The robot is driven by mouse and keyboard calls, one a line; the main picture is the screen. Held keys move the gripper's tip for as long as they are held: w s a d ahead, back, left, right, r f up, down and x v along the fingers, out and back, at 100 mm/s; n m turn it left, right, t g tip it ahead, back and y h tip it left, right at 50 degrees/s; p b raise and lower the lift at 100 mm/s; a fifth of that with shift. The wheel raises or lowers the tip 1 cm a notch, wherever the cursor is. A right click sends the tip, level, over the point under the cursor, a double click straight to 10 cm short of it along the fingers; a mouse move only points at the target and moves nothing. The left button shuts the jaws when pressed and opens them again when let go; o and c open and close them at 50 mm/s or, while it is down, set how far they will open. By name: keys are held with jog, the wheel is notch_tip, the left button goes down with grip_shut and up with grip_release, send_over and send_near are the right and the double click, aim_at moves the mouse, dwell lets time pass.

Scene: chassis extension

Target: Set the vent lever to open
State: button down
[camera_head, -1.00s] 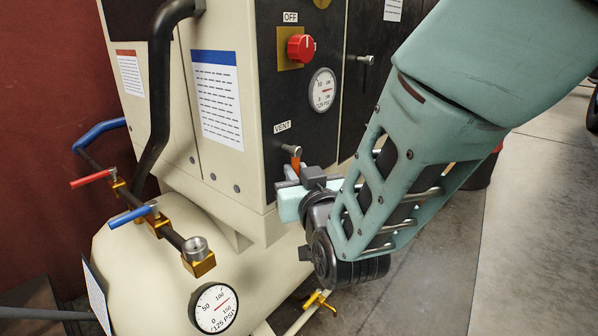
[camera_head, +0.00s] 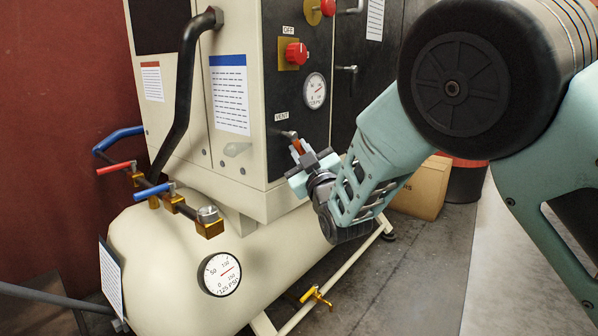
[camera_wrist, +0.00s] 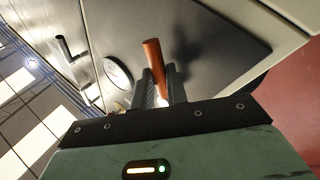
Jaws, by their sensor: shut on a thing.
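The vent lever (camera_head: 298,146) has an orange handle on a metal pivot, below the VENT label (camera_head: 282,117) on the black panel. Its handle slants down and to the right from the pivot. My gripper (camera_head: 303,160) is at the handle, its fingers shut on it, and partly hides its lower part. In the wrist view the orange handle of the lever (camera_wrist: 153,54) sticks out from between the two dark fingers of my gripper (camera_wrist: 159,92).
Above the lever are a gauge (camera_head: 315,91) and a red knob (camera_head: 296,54) marked OFF. The cream tank (camera_head: 165,262) with valves lies below left. A cardboard box (camera_head: 421,188) stands on the floor behind my arm. Open floor lies at right.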

jog(key=n+y+b, duration=0.1)
jog(key=n+y, duration=0.1)
jog(key=n, duration=0.1)
jog(key=w+n+y+b, duration=0.1)
jog(key=n+y+b, duration=0.1)
jog(key=n, duration=0.1)
jog(key=d+n+y+b, duration=0.1)
jog(key=n+y, duration=0.1)
jog(key=n, duration=0.1)
jog(key=shift+w+r+n+g+b, duration=0.15)
jog(key=shift+r+n+g+b, duration=0.15)
jog(key=shift+r+g+b, duration=0.1)
jog(key=shift+w+d+r+n+g+y+b, duration=0.1)
jog(key=shift+r+n+g+y+b, duration=0.2)
jog(key=shift+n+g+y+b, duration=0.8)
jog(key=shift+w+d+r+n+g+y+p, duration=0.2)
jog(key=shift+n+y, duration=0.45)
jog(key=shift+n, duration=1.05)
jog(key=shift+s+a+r+n+g+y+b, duration=0.1)
jog(key=shift+r+n+g+y+b, duration=0.25)
jog(key=shift+n+g+y+b, duration=0.75)
jog(key=shift+n+t+p, duration=0.4)
jog(key=shift+p, duration=0.15)
jog(key=shift+r, duration=0.1)
jog(key=c, duration=1.7)
grip_release()
